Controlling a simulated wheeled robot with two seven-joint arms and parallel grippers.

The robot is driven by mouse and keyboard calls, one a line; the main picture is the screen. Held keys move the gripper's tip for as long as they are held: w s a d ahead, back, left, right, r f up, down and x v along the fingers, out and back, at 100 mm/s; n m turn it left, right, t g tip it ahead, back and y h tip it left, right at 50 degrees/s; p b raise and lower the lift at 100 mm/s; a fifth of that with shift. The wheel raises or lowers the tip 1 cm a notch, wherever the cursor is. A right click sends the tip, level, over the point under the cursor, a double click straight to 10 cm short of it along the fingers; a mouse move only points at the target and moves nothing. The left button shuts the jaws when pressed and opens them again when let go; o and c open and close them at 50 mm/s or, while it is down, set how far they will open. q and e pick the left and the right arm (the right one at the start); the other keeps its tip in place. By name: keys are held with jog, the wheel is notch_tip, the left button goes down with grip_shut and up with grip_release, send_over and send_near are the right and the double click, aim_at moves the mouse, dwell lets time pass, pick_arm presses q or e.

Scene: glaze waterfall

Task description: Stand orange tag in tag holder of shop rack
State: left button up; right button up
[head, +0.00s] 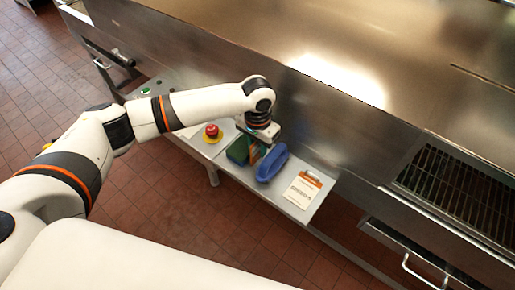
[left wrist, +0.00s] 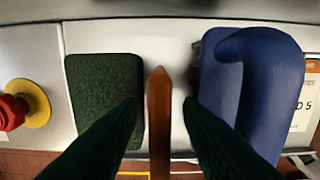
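A thin orange-brown piece (left wrist: 159,125), which looks like the orange tag seen edge-on, stands upright between my left gripper's fingers in the left wrist view. My left gripper (left wrist: 160,102) is open, with a visible gap on each side of the piece. In the head view my left gripper (head: 260,142) points down over the small white shelf (head: 233,169), and the orange-brown piece (head: 257,153) shows partly beneath it. I cannot make out a tag holder or name the shop rack for certain. My right gripper is out of view.
A dark green block (left wrist: 104,97) stands close left of the piece and a blue rounded object (left wrist: 262,85) close right. A red button on a yellow base (head: 212,132) is farther left. A steel counter (head: 330,60) rises behind.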

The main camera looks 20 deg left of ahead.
pick_arm(q)
jog(key=shift+c, duration=0.5)
grip_shut()
jog(key=shift+r, duration=0.1)
